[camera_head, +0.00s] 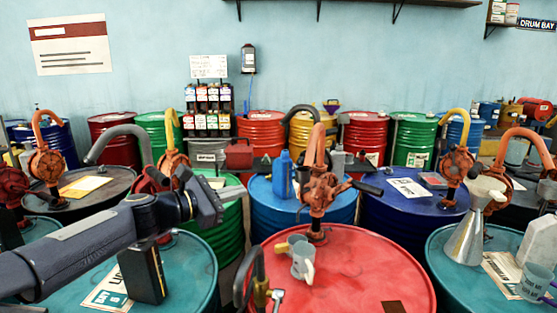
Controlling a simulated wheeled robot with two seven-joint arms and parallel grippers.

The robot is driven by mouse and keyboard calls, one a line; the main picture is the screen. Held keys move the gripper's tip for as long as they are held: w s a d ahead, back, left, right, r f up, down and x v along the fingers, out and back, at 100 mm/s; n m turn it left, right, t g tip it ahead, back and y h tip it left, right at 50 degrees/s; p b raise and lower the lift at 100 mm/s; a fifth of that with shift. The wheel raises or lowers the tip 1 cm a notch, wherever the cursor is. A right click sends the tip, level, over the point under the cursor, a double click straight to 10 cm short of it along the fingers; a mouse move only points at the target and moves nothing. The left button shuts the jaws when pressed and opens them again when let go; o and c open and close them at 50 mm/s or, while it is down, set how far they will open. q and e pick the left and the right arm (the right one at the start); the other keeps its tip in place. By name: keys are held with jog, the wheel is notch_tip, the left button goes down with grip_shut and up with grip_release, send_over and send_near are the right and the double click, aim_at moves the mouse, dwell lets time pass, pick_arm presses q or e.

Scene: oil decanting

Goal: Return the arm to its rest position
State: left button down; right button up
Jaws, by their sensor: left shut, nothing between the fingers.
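My left arm comes in from the left edge above the teal drum (185,275). Its dark gripper (212,192) is shut and empty, raised in front of the green drum behind. My right gripper is not in view. The red drum (370,265) stands in the front middle with a rusty orange hand pump (318,185) on its top. A grey measuring jug (302,260) sits on the red lid, apart from my gripper.
A metal funnel (467,235) stands on the teal drum at the right (440,270). A blue drum (265,205) with a blue bottle (283,174) is behind the red one. More drums and pumps crowd the back. A dark curved hose (257,272) rises at the front.

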pick_arm(q)
jog(key=s+a+f+m+g+y, duration=0.1)
jog(key=s+a+f+m+y, duration=0.2)
jog(key=s, duration=0.9)
jog(key=s+a+f+m+g+y, duration=0.2)
jog(key=s+a+f+m+y, duration=0.1)
jog(key=s+f+m, duration=0.7)
jog(key=s+a+f+m+g+y, duration=0.2)
jog(key=s+f+m, duration=0.4)
jog(key=s, duration=1)
jog(key=shift+a+f+m+y, duration=0.4)
jog(key=shift+a+f+y, duration=0.35)
jog(key=shift+a, duration=0.45)
